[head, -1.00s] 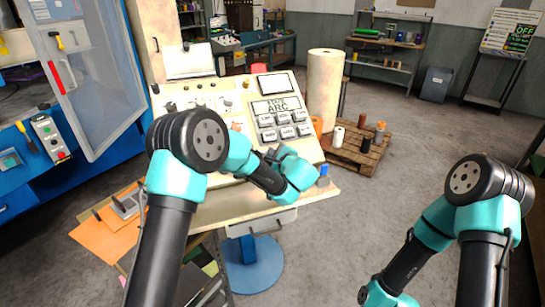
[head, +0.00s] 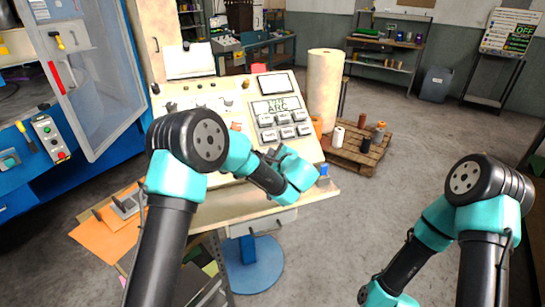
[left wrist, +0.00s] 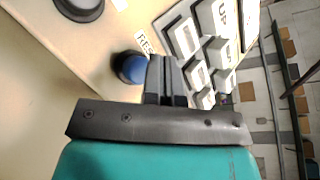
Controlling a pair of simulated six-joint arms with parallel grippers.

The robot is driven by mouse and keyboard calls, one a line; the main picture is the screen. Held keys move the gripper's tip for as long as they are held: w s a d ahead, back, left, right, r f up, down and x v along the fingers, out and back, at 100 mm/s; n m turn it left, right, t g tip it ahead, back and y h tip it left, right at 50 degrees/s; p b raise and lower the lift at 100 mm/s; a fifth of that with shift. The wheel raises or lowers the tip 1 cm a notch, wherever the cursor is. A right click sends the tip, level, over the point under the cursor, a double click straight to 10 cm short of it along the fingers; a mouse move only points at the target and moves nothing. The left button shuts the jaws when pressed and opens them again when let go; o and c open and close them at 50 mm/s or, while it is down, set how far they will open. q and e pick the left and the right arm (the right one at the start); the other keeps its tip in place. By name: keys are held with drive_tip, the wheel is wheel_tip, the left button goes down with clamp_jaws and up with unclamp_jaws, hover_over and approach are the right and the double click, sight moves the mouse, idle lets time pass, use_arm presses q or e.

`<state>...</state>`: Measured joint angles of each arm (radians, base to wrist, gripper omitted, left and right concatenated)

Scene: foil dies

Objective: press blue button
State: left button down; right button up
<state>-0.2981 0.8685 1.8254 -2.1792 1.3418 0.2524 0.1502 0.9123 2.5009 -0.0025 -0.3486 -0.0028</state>
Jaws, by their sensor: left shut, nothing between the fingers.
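The blue button (left wrist: 130,67) has a dark round collar and sits on the cream panel of the control console (head: 212,104). In the left wrist view, my left gripper (left wrist: 166,68) is shut and empty. Its fingertips are just right of the button in the picture; I cannot tell whether they touch it or how far above the panel they are.
Grey-white keys (left wrist: 214,52) stand close right of the fingertips. A large dark round control (left wrist: 80,8) is at the panel's upper left. A small blue object (head: 323,171) stands at the console ledge's right end. A pallet (head: 358,147) with spools is on the floor to the right.

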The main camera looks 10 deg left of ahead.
use_arm(q)
drive_tip(key=shift+f, duration=0.1)
drive_tip(key=shift+w+a+f, duration=0.1)
drive_tip(key=shift+w+f, duration=0.15)
idle(0.3)
drive_tip(key=shift+w+a+f, duration=0.15)
drive_tip(key=shift+w+f, duration=0.1)
drive_tip(key=shift+f, duration=0.2)
idle(1.2)
drive_tip(key=shift+r, duration=0.1)
drive_tip(key=shift+s+d+r, duration=0.25)
drive_tip(key=shift+s+r, duration=0.25)
drive_tip(key=shift+r, duration=0.2)
drive_tip(key=s+r, duration=0.1)
drive_tip(key=d+r, duration=0.1)
drive_tip(key=s+r, duration=0.1)
drive_tip(key=r, duration=0.1)
drive_tip(key=shift+s+d, duration=0.15)
drive_tip(key=shift+s, duration=0.15)
idle(0.8)
